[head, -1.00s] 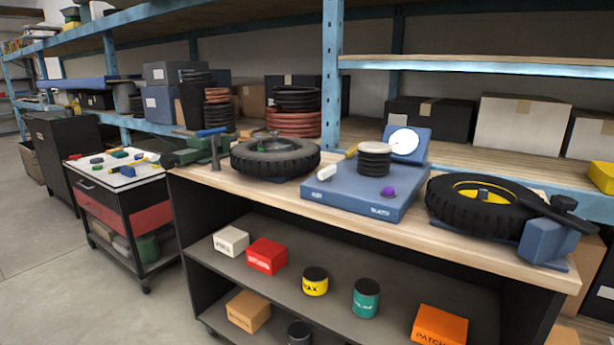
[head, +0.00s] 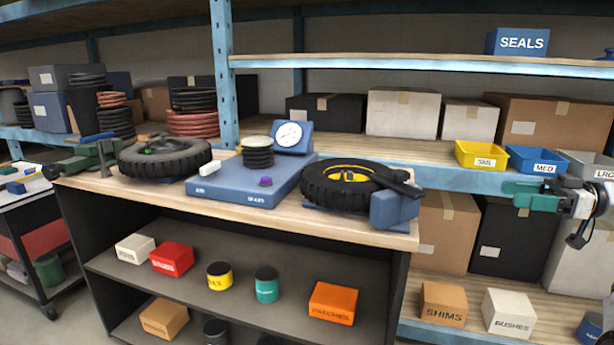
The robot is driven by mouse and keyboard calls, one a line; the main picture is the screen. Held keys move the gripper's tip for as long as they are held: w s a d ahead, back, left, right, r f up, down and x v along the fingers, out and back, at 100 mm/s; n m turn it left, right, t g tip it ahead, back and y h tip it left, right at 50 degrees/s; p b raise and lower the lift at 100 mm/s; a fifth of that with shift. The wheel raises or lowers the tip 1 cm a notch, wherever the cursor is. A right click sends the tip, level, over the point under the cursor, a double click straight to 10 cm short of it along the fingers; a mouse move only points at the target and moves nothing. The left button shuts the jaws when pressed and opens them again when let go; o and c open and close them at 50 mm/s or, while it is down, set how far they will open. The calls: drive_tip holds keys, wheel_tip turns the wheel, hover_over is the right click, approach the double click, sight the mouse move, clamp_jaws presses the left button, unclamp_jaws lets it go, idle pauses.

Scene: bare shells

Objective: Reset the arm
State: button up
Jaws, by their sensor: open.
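My gripper (head: 518,196) is at the right edge of the head view, with green fingers pointing left and a grey wrist behind them. Its jaws are open, and I see nothing between them. It is in front of the shelving, below the yellow bin (head: 482,155) and blue bin (head: 538,160), and to the right of the workbench (head: 240,208). The rest of my arm is mostly cut off by the frame.
On the workbench are a tire (head: 165,158), a blue scale (head: 245,185) bearing stacked dark rings (head: 257,153), and a tire with a yellow hub (head: 350,186). Boxes and cans fill its lower shelf. Cardboard boxes (head: 443,303) stand behind and below my gripper.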

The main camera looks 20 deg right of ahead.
drive_tip(key=w+a+f+m+g+h, duration=0.25)
drive_tip(key=a+f, duration=0.45)
drive_tip(key=f, duration=0.5)
drive_tip(key=w+a+f+m+g+h, duration=0.1)
drive_tip(key=w+a+f+m, duration=0.15)
drive_tip(key=a+f, duration=0.7)
drive_tip(key=s+a+f+m+g+h, duration=0.15)
drive_tip(key=s+a+f, duration=0.3)
drive_tip(key=f, duration=0.45)
drive_tip(key=s+a+f+m+g+h, duration=0.1)
drive_tip(key=s+a+f+g, duration=0.15)
drive_tip(key=a+f, duration=0.45)
drive_tip(key=s+a+f+m+g+h, duration=0.1)
drive_tip(key=s+a+f+h, duration=0.15)
drive_tip(key=s, duration=0.25)
drive_tip(key=s+a+f+g+h, duration=0.1)
drive_tip(key=s+a+f, duration=0.25)
drive_tip(key=s, duration=0.25)
drive_tip(key=s+a+g+h, duration=0.15)
drive_tip(key=s+h, duration=0.25)
drive_tip(key=s, duration=0.9)
wheel_tip(320, 180, up, 13)
drive_tip(key=p, duration=1.2)
drive_tip(key=shift+w+m, duration=0.3)
drive_tip(key=shift+m, duration=0.15)
